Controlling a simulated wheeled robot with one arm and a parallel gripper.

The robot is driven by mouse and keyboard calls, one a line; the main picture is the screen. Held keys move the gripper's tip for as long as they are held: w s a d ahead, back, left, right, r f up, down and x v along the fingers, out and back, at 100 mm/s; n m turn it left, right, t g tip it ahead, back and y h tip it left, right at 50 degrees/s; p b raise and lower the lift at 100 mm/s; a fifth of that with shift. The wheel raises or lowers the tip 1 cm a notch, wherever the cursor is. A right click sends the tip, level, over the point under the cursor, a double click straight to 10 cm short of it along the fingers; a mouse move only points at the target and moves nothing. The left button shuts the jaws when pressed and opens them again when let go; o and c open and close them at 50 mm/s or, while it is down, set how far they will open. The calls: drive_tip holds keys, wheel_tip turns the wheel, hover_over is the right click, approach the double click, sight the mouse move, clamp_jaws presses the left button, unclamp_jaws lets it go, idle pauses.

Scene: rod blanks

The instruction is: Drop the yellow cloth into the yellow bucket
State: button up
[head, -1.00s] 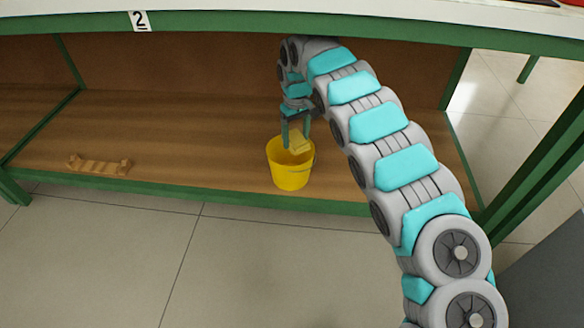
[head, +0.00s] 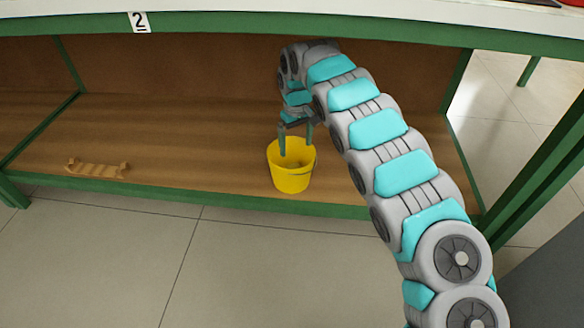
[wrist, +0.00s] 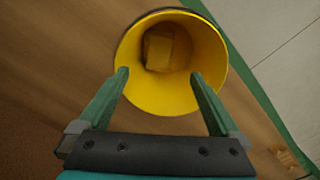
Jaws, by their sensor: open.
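The yellow bucket (head: 291,178) stands upright on the wooden lower shelf, near the shelf's front edge. It also shows in the wrist view (wrist: 205,95), seen from above into its mouth. The yellow cloth (wrist: 160,48) lies inside the bucket, at the bottom near the far wall in the wrist view. In the head view the cloth is hidden by the bucket's wall. My gripper (head: 296,140) is over the bucket's mouth, pointing down, with its fingers apart. In the wrist view my gripper (wrist: 160,80) is open and nothing is between its fingers.
A small wooden rack (head: 97,169) sits on the lower shelf (head: 190,165) at the left. The shelf between the rack and the bucket is clear. The green-edged tabletop (head: 250,25), with a "2" label (head: 139,21), hangs above. Green posts stand at both sides.

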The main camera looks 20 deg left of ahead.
wheel_tip(320, 180, up, 8)
drive_tip(key=p, duration=0.1)
drive_tip(key=shift+f, duration=0.15)
idle(0.5)
